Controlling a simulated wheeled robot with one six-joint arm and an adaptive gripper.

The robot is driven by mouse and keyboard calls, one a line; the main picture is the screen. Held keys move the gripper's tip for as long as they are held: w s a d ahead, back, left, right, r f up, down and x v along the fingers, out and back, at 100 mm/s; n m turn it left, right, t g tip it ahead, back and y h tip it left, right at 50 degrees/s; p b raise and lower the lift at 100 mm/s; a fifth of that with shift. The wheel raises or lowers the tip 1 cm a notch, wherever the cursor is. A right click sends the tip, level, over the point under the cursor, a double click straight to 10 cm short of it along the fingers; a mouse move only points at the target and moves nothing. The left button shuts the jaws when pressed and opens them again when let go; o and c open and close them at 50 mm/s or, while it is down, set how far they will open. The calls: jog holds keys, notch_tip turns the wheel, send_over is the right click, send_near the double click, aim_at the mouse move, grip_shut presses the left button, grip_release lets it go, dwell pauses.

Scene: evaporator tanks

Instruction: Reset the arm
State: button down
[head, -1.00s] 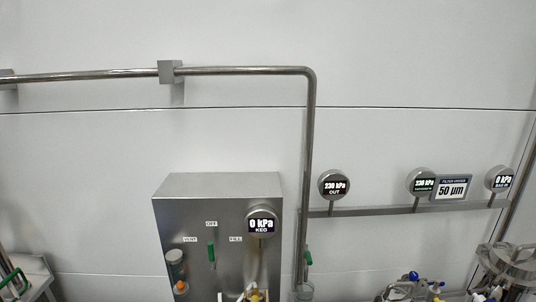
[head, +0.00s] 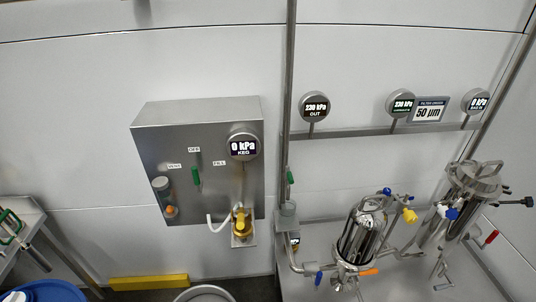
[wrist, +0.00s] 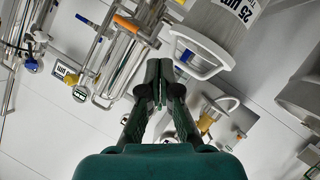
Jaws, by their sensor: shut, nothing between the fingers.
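My gripper (wrist: 160,84) shows in the wrist view, with dark green fingers closed together and nothing between them. Its green body fills the bottom middle of that view. The arm and gripper do not show in the head view. In the wrist view, the fingers overlap a background of metal pipes, a filter housing (wrist: 118,67) and a white-looking handle (wrist: 203,50). I cannot tell how far the fingertips are from these.
A steel keg panel (head: 170,130) with a 0 kPa gauge (head: 244,147) hangs on the wall. Filter vessels (head: 360,240) with coloured valves stand at the right. A yellow block (head: 149,282) and a blue tub (head: 45,291) are low at the left.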

jog(key=s+a+r+m+y, duration=0.1)
jog(key=s+a+r+m, duration=0.1)
jog(key=s+r, duration=0.3)
jog(key=s+a+r+m+t+y, duration=0.1)
jog(key=s+r, duration=0.5)
jog(key=s, duration=0.7)
jog(key=shift+s+a+r+m+t+y, duration=0.3)
jog(key=shift+a+m+y, duration=0.4)
jog(key=shift+a+y, duration=0.15)
jog(key=shift+w, duration=0.1)
